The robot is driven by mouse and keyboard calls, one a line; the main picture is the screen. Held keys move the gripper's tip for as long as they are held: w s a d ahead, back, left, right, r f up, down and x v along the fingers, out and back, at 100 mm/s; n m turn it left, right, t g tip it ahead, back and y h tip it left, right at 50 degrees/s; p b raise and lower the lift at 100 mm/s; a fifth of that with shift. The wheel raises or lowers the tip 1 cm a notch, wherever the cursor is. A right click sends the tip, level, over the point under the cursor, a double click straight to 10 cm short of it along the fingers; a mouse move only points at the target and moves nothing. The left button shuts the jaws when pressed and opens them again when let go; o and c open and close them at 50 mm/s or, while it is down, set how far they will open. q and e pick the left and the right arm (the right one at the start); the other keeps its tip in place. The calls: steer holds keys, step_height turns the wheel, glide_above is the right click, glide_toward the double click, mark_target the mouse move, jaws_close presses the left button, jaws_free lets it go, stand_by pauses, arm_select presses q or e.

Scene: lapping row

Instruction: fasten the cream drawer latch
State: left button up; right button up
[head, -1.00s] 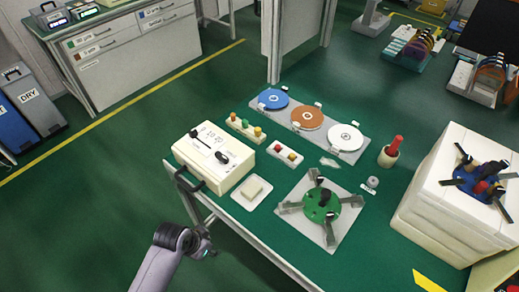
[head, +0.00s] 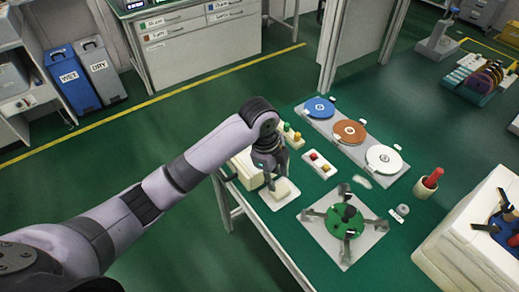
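The cream drawer unit (head: 246,170) stands at the near left corner of the green table. My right gripper is out of view.
A green-hubbed plate with several arms (head: 345,218) stands right of the pad. A red-handled tool in a cup (head: 428,184) stands at right.

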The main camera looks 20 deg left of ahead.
arm_select(q)
steer(key=w+a+r+m+y, duration=0.1)
steer(key=w+a+r+m, duration=0.25)
steer(key=r, duration=0.45)
steer(key=w+a+r+m+y, duration=0.1)
steer(key=w+a+r+m, duration=0.1)
steer(key=w+a+r, duration=0.4)
steer(key=shift+g, duration=0.4)
steer(key=f+p, duration=0.1)
steer(key=f, duration=0.4)
steer(key=d+f, duration=0.1)
steer(key=f, duration=0.4)
steer(key=f+p, duration=0.1)
steer(key=f, duration=0.5)
steer(key=shift+s+d+p, duration=0.25)
steer(key=shift+d+p, duration=0.05)
steer(key=shift+d, duration=0.1)
jaws_close()
